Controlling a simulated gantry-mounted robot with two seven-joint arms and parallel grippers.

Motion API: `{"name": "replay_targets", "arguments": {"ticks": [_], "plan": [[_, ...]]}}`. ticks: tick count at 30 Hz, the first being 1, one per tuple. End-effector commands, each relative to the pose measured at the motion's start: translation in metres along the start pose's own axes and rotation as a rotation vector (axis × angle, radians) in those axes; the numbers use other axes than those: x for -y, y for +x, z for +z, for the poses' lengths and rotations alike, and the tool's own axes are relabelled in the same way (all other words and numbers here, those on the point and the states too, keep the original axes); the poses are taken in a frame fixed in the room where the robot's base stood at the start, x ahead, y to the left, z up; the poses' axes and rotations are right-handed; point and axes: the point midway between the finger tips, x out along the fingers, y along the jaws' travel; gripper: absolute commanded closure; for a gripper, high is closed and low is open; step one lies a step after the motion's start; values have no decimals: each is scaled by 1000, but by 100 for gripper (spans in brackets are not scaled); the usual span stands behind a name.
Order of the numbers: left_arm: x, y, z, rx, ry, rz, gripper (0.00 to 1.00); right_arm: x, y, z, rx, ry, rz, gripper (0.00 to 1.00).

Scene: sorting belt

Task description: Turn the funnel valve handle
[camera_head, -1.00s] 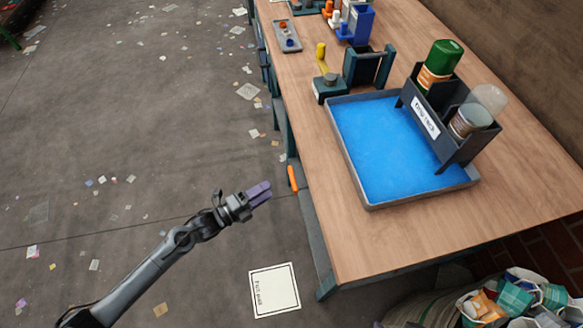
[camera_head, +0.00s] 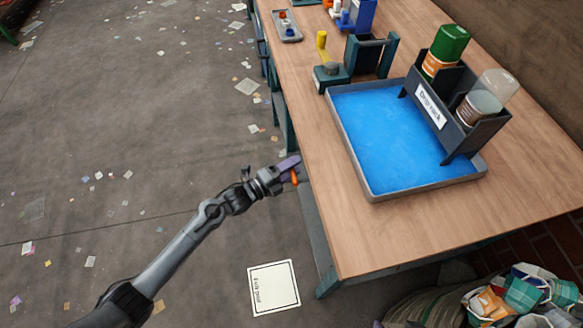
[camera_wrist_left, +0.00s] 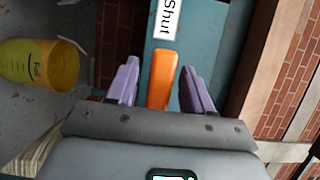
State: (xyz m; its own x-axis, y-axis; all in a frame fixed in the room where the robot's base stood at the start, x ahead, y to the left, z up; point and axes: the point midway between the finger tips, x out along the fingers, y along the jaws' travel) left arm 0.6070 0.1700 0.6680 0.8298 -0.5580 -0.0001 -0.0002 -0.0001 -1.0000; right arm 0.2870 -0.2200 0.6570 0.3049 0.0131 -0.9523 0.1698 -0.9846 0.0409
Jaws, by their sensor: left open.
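The orange valve handle (camera_head: 294,178) is at the left side of the table, mostly hidden by my left gripper (camera_head: 289,165) in the head view. In the left wrist view the orange handle (camera_wrist_left: 161,80) lies between the two purple fingers of my left gripper (camera_wrist_left: 160,70). The fingers are open, with a gap on each side of the handle. Behind it is a teal panel (camera_wrist_left: 200,45) with a white label (camera_wrist_left: 167,18) reading "Shut". The funnel itself is not clearly visible. My right gripper is not in view.
The wooden table (camera_head: 340,235) carries a blue-filled tray (camera_head: 385,135) with a drip rack (camera_head: 430,106) holding containers. A yellow bucket (camera_wrist_left: 40,65) stands left in the left wrist view. A brick wall is on the right there. The floor left of the table is mostly open.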

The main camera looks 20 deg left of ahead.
Motion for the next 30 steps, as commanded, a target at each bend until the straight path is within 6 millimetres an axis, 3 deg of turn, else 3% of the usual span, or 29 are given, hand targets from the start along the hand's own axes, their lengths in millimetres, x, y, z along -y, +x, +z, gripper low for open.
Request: {"name": "replay_targets", "arguments": {"ticks": [6,16,30], "plan": [[0,0,0,0,0,0,50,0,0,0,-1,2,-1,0],[0,0,0,0,0,0,100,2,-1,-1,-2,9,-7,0],[1,0,0,0,38,-16,100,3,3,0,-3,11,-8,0]]}}
